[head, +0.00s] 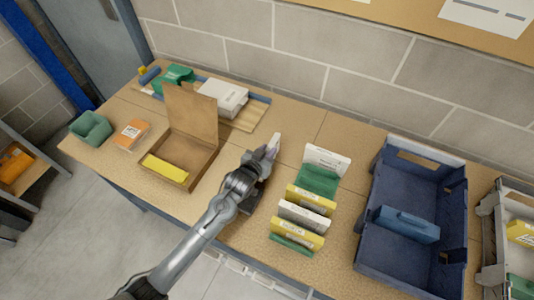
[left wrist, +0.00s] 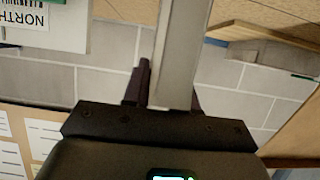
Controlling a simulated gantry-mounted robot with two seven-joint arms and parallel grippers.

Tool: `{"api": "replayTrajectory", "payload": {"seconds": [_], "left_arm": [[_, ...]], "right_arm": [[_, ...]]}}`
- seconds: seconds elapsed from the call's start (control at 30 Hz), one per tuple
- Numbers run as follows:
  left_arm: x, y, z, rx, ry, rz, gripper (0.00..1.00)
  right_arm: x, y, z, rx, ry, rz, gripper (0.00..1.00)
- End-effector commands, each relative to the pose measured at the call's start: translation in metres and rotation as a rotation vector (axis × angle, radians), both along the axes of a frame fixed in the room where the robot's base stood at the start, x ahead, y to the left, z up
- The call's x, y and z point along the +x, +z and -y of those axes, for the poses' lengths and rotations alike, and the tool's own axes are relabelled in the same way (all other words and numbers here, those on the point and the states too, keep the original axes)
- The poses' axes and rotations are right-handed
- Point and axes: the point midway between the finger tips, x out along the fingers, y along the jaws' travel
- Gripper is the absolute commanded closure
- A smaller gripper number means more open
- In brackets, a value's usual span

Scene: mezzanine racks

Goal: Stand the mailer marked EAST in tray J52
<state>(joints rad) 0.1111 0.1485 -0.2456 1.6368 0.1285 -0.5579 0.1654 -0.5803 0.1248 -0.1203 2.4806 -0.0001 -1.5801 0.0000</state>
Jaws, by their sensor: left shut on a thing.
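My left gripper (head: 267,160) is shut on a thin whitish-grey mailer (head: 273,145), held up over the middle of the table. In the left wrist view the mailer (left wrist: 182,50) stands edge-on between the fingers, so no marking on it can be read. A large blue tray (head: 412,188) is at the right, with a blue item (head: 408,224) in it. A grey tray (head: 487,225) is at the right edge, partly cut off. I cannot read J52 on either. My right gripper is not in view.
A row of white, green and yellow mailers (head: 304,207) stands between my gripper and the blue tray. A white piece marked NORTH (left wrist: 28,25) shows in the left wrist view. An open brown box (head: 192,150) is left of my gripper; a block wall (head: 300,60) runs behind.

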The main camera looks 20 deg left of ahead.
Motion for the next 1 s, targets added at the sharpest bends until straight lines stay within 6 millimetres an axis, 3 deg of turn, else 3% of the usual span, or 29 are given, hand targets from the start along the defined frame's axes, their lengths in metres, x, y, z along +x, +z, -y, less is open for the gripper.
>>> {"api": "replayTrajectory", "payload": {"seconds": [0.47,0.5,0.63,1.0], "left_arm": [[0.0000,-0.0107,0.0002,-0.001,0.000,0.001,1.00],[-0.0001,-0.0106,0.0002,0.000,0.000,0.001,0.68],[-0.0001,-0.0105,0.0002,0.000,0.000,0.001,0.48],[0.0000,-0.0067,0.0001,0.000,0.000,0.002,0.47]], "right_arm": [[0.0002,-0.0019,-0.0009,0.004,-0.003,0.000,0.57],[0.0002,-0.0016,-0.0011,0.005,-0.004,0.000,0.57],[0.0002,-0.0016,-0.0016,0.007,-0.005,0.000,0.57],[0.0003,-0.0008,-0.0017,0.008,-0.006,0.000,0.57]]}}
